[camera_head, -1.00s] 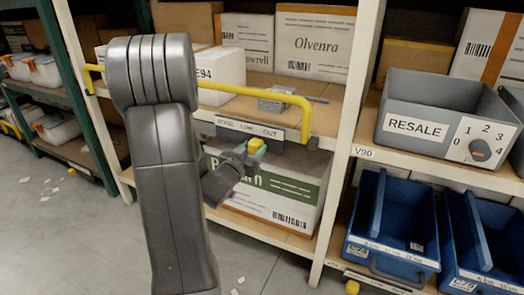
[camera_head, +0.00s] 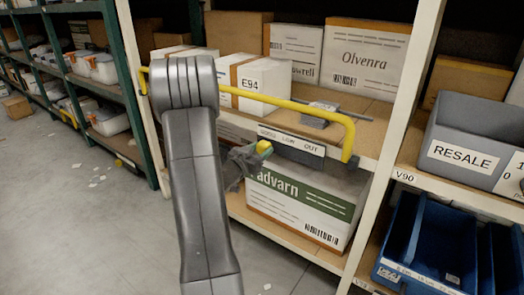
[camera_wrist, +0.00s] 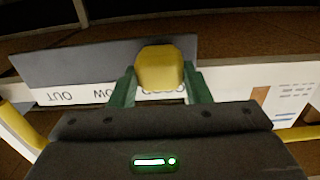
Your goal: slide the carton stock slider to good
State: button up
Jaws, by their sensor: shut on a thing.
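The carton stock slider is a grey plate on the shelf edge with a white label strip (camera_head: 303,145) reading GOOD, LOW and OUT from left to right. Its yellow knob (camera_head: 264,147) stands at the GOOD end, just below that word. In the wrist view the label (camera_wrist: 62,96) is upside down, and the knob (camera_wrist: 159,68) covers part of GOOD. My gripper (camera_head: 258,152) is shut on the knob, with a green finger on each side of it in the wrist view (camera_wrist: 160,84).
A yellow rail (camera_head: 290,103) runs in front of the shelf above the slider. An advarn carton (camera_head: 300,203) sits on the shelf below. A white rack post (camera_head: 392,140) and the grey RESALE bin (camera_head: 465,130) stand to the right. The floor at left is mostly clear.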

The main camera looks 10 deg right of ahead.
jog(key=o, duration=1.4)
jog(key=shift+w+a, duration=0.25)
jog(key=p+v, duration=0.2)
jog(key=v, duration=1.1)
jog(key=shift+s+a, duration=0.2)
jog(key=shift+s, duration=0.15)
jog(key=b+x, duration=0.2)
jog(key=x, duration=1.2)
jog(key=shift+s, duration=0.15)
